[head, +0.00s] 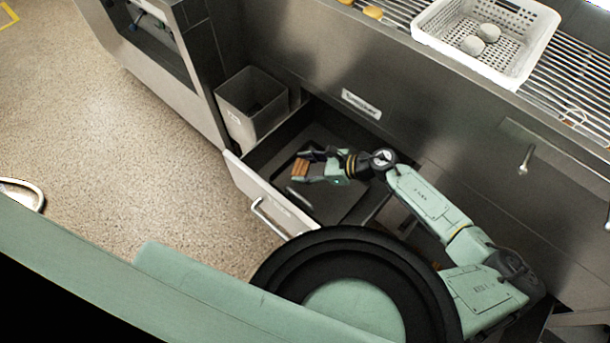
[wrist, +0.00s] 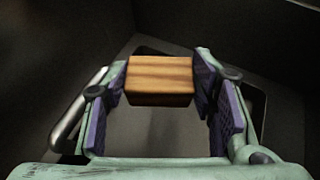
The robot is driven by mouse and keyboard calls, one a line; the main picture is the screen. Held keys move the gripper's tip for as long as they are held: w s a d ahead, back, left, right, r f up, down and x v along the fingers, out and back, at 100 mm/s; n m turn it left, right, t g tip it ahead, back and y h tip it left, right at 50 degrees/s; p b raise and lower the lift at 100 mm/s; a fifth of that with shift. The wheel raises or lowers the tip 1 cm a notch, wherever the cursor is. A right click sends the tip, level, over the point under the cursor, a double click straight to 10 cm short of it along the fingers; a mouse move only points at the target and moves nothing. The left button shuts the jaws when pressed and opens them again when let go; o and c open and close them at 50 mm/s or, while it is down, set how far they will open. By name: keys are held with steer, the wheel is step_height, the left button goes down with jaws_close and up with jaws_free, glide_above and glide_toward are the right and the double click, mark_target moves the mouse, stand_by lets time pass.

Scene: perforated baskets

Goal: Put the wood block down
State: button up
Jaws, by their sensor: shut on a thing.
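The wood block (wrist: 160,82) is a brown, striped block held between the two purple-padded fingers of my gripper (wrist: 162,90) in the wrist view. In the head view the block (head: 300,168) shows small at the tip of my gripper (head: 308,168). My gripper is shut on it, over the open drawer (head: 238,177). The dark drawer floor lies below; whether the block touches it cannot be told. A light, rounded object (wrist: 80,108) shows behind the left finger in the wrist view.
A grey bin (head: 250,98) stands beside the drawer. A white perforated basket (head: 545,40) with two round grey objects (head: 480,40) sits on the rack above. The speckled floor (head: 110,110) at left is mostly clear. The drawer walls surround my gripper.

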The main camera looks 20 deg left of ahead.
steer(key=shift+w+a+f, duration=0.1)
steer(key=shift+a+f, duration=0.15)
steer(key=shift+f, duration=0.65)
steer(key=shift+d+f, duration=0.1)
steer(key=shift+f, duration=1.75)
steer(key=shift+f, duration=0.1)
steer(key=shift+f, duration=0.1)
steer(key=o, duration=1.2)
steer(key=shift+c, duration=0.2)
